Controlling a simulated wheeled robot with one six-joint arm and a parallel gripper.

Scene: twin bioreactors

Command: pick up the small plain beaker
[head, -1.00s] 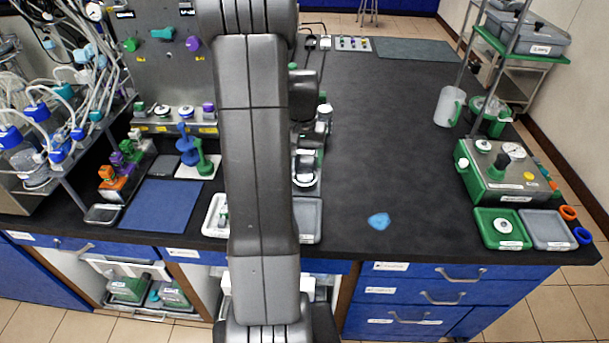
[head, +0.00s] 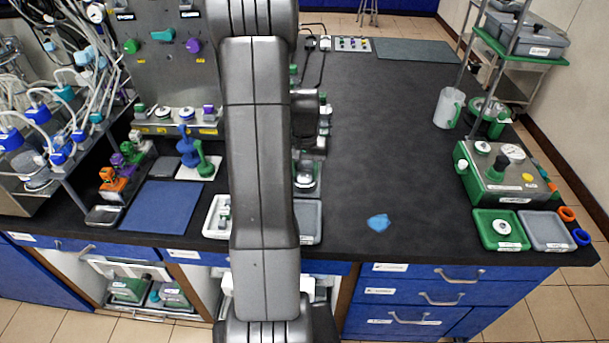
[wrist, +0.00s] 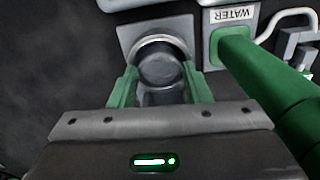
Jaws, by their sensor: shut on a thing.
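In the wrist view the small plain beaker (wrist: 160,66) is a clear, dark-looking round vessel with a pale rim. It stands over a grey square pad (wrist: 128,35); I cannot tell whether it touches the pad. My gripper (wrist: 161,88) has its green fingers on both sides of the beaker and is shut on it. In the head view my arm covers the gripper's fingers, and I cannot make out the held beaker for certain.
In the wrist view a thick green cylinder (wrist: 262,85) lies close right of the gripper, beside a WATER label (wrist: 232,15). In the head view a blue patch (head: 378,222) lies on the black bench (head: 385,150). A white jug (head: 448,108) and a green device (head: 488,182) stand right.

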